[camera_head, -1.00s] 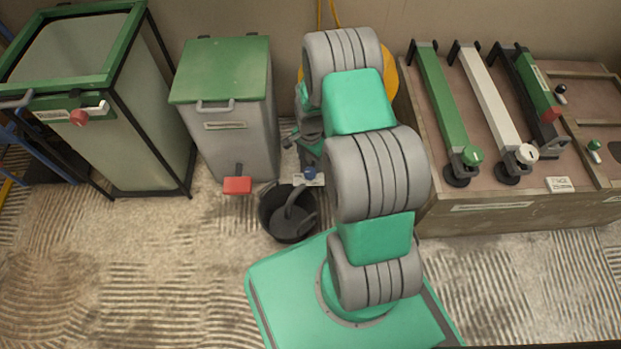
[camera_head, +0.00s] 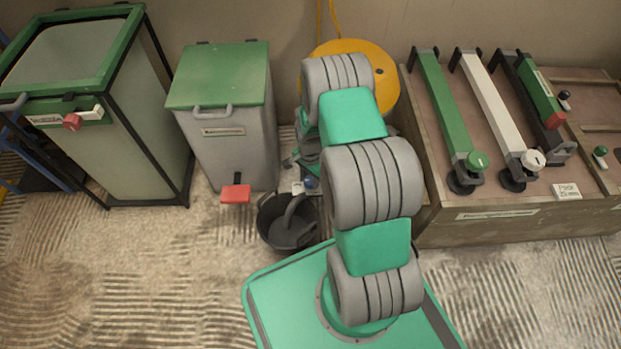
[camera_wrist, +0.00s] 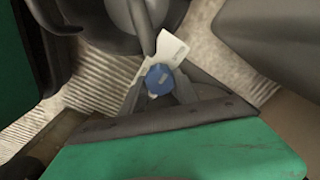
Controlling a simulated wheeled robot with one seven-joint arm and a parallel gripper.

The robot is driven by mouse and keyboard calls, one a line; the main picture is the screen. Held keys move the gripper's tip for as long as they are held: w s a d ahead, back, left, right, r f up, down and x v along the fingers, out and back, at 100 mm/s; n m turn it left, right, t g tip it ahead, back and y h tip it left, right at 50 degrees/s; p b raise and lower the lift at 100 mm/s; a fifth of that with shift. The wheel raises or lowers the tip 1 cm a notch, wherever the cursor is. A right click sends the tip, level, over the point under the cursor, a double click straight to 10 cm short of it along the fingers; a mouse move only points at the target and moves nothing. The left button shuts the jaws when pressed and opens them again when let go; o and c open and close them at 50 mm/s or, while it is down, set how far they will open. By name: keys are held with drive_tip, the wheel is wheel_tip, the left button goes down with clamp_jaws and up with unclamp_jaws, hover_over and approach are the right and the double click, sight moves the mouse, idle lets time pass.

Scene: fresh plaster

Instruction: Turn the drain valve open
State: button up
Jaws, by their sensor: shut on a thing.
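The drain valve shows as a round blue knob (camera_wrist: 159,79) with a pale mark on top, in the middle of the wrist view. A white piece (camera_wrist: 171,50) lies beside it, and I cannot tell whether it is a tag or part of the valve. My gripper (camera_wrist: 158,88) reaches up from the bottom, its dark fingers on both sides of the blue knob and shut on it. My arm hides most of the gripper there.
A grey bin with a green lid (camera_head: 222,118) and red pedal (camera_head: 236,194) stands left of the bucket. A green-framed tank (camera_head: 120,130) is further left. A yellow disc (camera_head: 385,65) is behind my arm. A wooden bench (camera_head: 480,225) with long tools is right. The left floor is clear.

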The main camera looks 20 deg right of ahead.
clamp_jaws()
drive_tip(key=shift+n, duration=0.4)
drive_tip(key=n+p, duration=0.1)
drive_tip(key=n, duration=0.2)
drive_tip(key=shift+n, duration=0.4)
drive_tip(key=n+p, duration=0.1)
drive_tip(key=n, duration=0.3)
drive_tip(key=shift+s, duration=0.1)
drive_tip(key=n, duration=0.5)
drive_tip(key=n+p, duration=0.1)
drive_tip(key=n, duration=0.3)
drive_tip(key=shift+a, duration=0.1)
drive_tip(key=shift+n, duration=0.3)
